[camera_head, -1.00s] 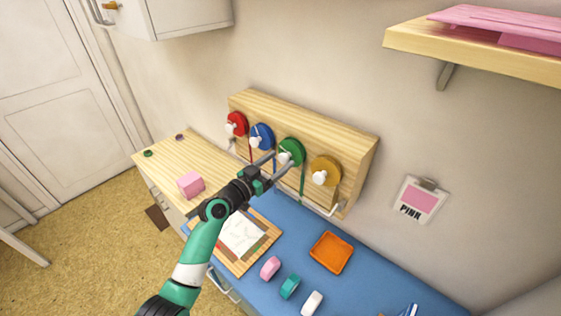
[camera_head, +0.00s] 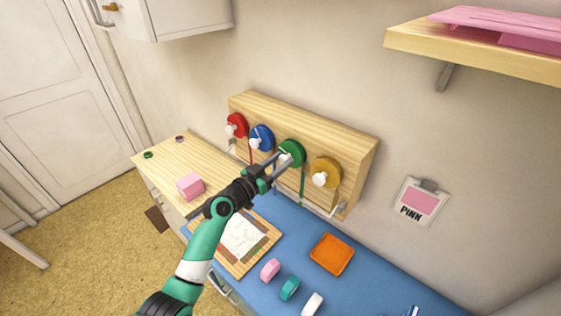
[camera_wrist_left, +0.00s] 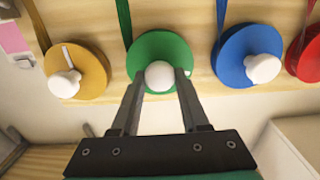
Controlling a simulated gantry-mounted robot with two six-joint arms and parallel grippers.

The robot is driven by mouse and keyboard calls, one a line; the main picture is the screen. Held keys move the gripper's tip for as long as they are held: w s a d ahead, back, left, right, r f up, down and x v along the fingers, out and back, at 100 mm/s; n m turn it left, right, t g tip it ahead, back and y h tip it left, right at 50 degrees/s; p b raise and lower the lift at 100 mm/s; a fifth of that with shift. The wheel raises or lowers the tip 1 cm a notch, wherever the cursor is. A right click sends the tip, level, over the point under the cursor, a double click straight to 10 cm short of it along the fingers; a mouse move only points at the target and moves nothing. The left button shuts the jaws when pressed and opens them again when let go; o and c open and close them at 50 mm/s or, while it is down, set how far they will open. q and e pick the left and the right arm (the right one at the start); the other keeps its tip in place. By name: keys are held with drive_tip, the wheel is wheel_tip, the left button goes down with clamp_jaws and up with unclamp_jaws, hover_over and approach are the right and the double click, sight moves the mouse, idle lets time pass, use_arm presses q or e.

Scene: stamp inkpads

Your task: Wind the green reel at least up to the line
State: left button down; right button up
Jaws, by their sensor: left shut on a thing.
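The green reel (camera_head: 293,152) is mounted on the front of a wooden board, between the blue and yellow reels. A green ribbon (camera_head: 302,184) hangs from it. My left gripper (camera_head: 281,157) is at the green reel, its fingers around the white knob. In the left wrist view the green reel (camera_wrist_left: 172,50) is straight ahead, and the gripper (camera_wrist_left: 161,78) has one finger on each side of the round white knob (camera_wrist_left: 160,75). The line is not clear in these frames. My right gripper is not in view.
The red reel (camera_head: 236,124), blue reel (camera_head: 262,137) and yellow reel (camera_head: 326,171) sit on the same wooden board (camera_head: 310,121).

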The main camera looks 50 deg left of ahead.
use_arm(q)
drive_tip(key=shift+n, duration=0.3)
drive_tip(key=n, duration=0.4)
drive_tip(key=shift+a, duration=0.1)
drive_tip(key=n+p, duration=0.1)
drive_tip(key=n, duration=0.4)
drive_tip(key=shift+n+p, duration=0.4)
drive_tip(key=n+p, duration=0.1)
drive_tip(key=n, duration=0.4)
drive_tip(key=shift+f+n+p, duration=0.1)
drive_tip(key=shift+n+p, duration=0.2)
drive_tip(key=n+p, duration=0.1)
drive_tip(key=n, duration=0.3)
drive_tip(key=shift+f+n, duration=0.1)
drive_tip(key=shift+n, duration=0.2)
drive_tip(key=shift+c, duration=2.1)
unclamp_jaws()
